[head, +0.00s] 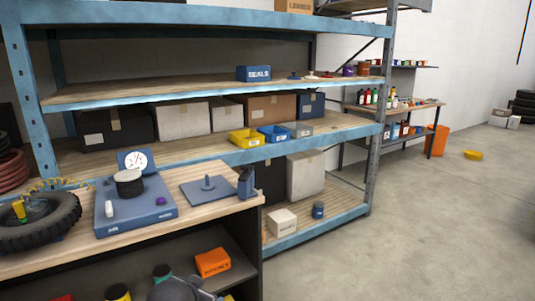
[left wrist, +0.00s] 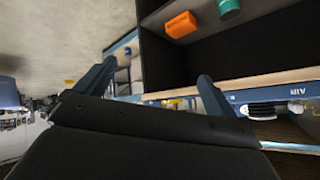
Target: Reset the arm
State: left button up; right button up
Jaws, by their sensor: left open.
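My left gripper (left wrist: 153,88) shows in the left wrist view, its two blue-grey fingers spread wide apart with nothing between them. It is outside the workbench's open front, and the wrist picture appears upside down. In the head view a dark grey rounded part of my own arm (head: 180,289) shows at the bottom edge, in front of the workbench (head: 225,220). The gripper's fingers cannot be made out there. My right gripper is in neither view.
An orange box (head: 212,262) and several cans sit on the workbench's lower shelf. A tire (head: 38,222) and a blue scale (head: 135,208) stand on top. Blue shelving (head: 205,92) with boxes and bins is behind. The concrete floor (head: 430,230) at right is mostly clear.

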pick_arm(q)
jog(key=s+d+f+n+g, duration=0.1)
jog(key=s+f+g, duration=0.2)
jog(key=s+f, duration=0.9)
jog(key=s+d+f+n+g+h, duration=0.1)
jog(key=s+f+g, duration=0.3)
jog(key=s+f, duration=0.9)
jog(key=s, duration=0.6)
jog(key=shift+d+f+n, duration=0.15)
jog(key=shift+d+n, duration=0.15)
